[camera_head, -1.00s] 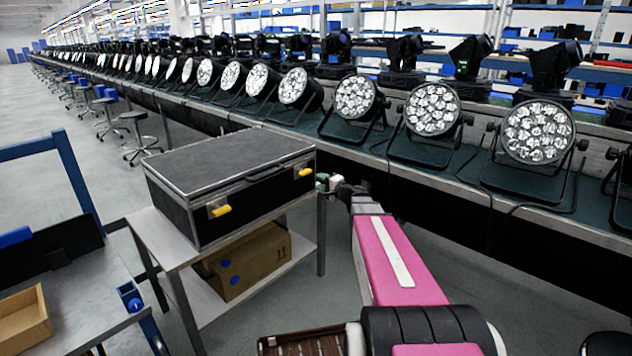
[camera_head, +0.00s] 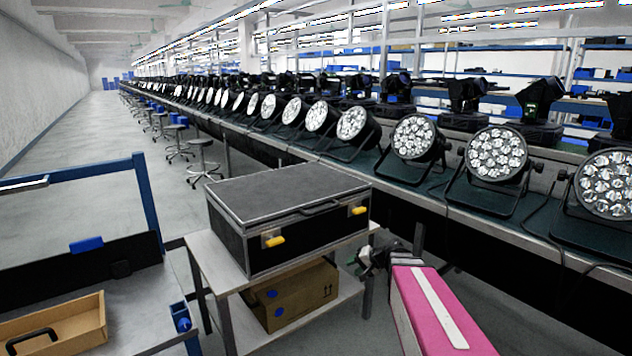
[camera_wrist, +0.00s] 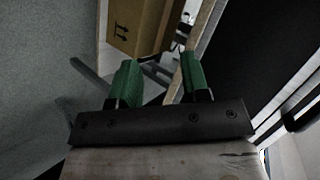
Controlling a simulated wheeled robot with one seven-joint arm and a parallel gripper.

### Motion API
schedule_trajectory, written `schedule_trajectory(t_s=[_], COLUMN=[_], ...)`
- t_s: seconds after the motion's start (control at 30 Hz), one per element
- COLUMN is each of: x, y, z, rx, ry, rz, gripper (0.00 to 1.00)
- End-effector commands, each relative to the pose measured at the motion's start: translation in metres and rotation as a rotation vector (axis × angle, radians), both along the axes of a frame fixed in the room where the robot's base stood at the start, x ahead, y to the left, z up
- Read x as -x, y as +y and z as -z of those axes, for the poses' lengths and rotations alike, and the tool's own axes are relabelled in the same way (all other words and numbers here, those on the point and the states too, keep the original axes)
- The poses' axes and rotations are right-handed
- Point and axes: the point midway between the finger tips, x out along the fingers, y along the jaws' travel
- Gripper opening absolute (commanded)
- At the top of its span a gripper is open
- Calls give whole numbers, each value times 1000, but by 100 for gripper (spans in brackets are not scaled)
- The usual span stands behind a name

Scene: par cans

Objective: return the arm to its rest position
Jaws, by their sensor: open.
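My gripper (camera_wrist: 160,82) has two green fingers standing apart with nothing between them in the wrist view. In the head view my pink arm (camera_head: 432,310) reaches forward at the lower right, and its end is beside the right side of a small table, below the bench of lamps. The fingertips are too small and dark to make out there. In the wrist view the fingers point toward the table's edge and a cardboard box (camera_wrist: 140,24).
A black case (camera_head: 290,215) with yellow latches lies on the small table (camera_head: 205,255). The cardboard box (camera_head: 300,295) is on its lower shelf. A long bench carries several par cans (camera_head: 497,155). A blue-framed cart (camera_head: 148,200) stands left.

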Motion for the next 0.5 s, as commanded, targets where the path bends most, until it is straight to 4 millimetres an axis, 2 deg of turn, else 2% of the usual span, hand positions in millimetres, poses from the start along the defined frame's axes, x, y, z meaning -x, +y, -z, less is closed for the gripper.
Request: schedule_trajectory(t_s=[0.03,0.17,0.3,0.5], x=[20,61,101,138], y=[4,3,-9,-31], z=[9,34,52,61], rx=[70,272,492,738], ry=[34,127,221,312], rz=[-40,-136,-220,-288], gripper=[43,43,43,43])
